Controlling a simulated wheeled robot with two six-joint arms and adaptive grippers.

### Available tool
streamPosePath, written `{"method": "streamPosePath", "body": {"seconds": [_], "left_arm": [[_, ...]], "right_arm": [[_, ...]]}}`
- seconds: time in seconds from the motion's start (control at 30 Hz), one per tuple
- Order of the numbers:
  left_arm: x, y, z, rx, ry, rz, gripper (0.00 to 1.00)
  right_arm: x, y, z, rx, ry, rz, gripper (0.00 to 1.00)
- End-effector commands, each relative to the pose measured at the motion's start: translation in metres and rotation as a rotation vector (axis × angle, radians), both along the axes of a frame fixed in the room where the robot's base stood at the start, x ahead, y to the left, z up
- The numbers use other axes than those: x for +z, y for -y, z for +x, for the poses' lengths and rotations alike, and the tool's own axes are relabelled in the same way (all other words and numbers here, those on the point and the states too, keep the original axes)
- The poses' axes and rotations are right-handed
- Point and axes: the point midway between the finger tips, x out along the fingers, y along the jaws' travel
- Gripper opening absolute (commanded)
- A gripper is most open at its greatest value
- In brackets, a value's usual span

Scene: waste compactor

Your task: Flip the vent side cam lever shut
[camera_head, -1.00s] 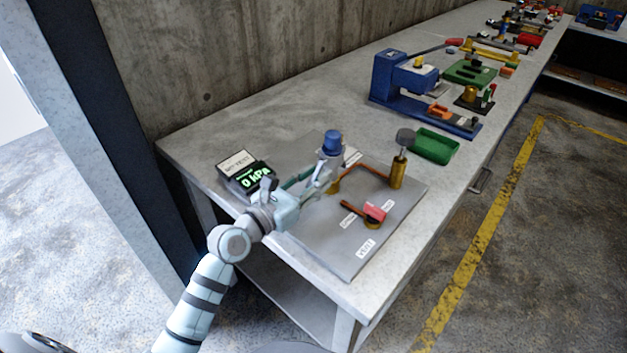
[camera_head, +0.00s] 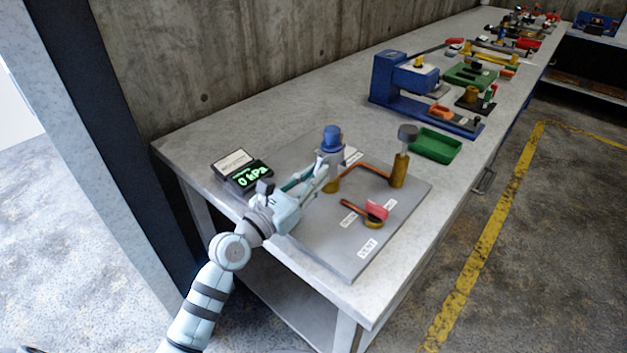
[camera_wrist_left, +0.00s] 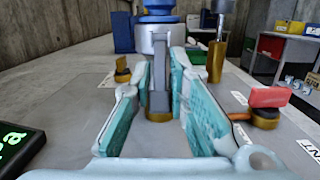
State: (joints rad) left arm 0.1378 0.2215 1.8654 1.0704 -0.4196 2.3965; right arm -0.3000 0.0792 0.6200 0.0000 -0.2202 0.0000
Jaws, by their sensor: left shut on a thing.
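A red-tipped lever (camera_head: 376,211) sits on a small round brass base beside the VENT label (camera_head: 367,247) on the grey plate (camera_head: 335,256). It also shows at the right in the left wrist view (camera_wrist_left: 268,98). My left gripper (camera_head: 321,176) is at a grey cylinder with a blue cap (camera_head: 332,139), apart from the red-tipped lever. In the left wrist view its teal-padded fingers (camera_wrist_left: 160,95) are shut on an upright grey bar (camera_wrist_left: 158,85) at the front of the cylinder. The bar's lower end is partly hidden. My right gripper is not in view.
A brass post with a grey knob (camera_head: 400,165) stands right of the cylinder, joined by a copper-coloured pipe (camera_head: 362,169). A display reading 0 kPa (camera_head: 248,177) is at the left. A green tray (camera_head: 435,145) and a blue press (camera_head: 405,80) stand farther back.

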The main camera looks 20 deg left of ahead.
Motion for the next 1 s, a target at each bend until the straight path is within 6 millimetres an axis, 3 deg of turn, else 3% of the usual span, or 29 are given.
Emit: {"method": "streamPosePath", "body": {"seconds": [0.03, 0.07, 0.13, 0.53, 0.9, 1.0], "left_arm": [[0.000, 0.000, 0.000, 0.000, -0.001, -0.001, 0.00], [0.000, 0.000, 0.000, 0.000, -0.001, -0.001, 0.17], [0.000, 0.000, 0.000, 0.000, -0.001, -0.001, 0.28], [-0.002, -0.003, -0.008, 0.000, -0.003, 0.002, 0.29], [-0.014, -0.036, -0.093, -0.004, -0.007, 0.003, 0.29], [-0.015, -0.042, -0.106, -0.003, -0.005, 0.002, 0.29]], "right_arm": [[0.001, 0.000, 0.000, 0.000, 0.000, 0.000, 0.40], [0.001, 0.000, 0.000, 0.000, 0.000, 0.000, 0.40], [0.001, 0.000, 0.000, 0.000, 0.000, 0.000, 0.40], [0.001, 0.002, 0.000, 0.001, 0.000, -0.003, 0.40], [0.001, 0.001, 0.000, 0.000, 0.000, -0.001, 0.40], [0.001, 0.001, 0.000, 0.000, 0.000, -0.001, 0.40]]}}
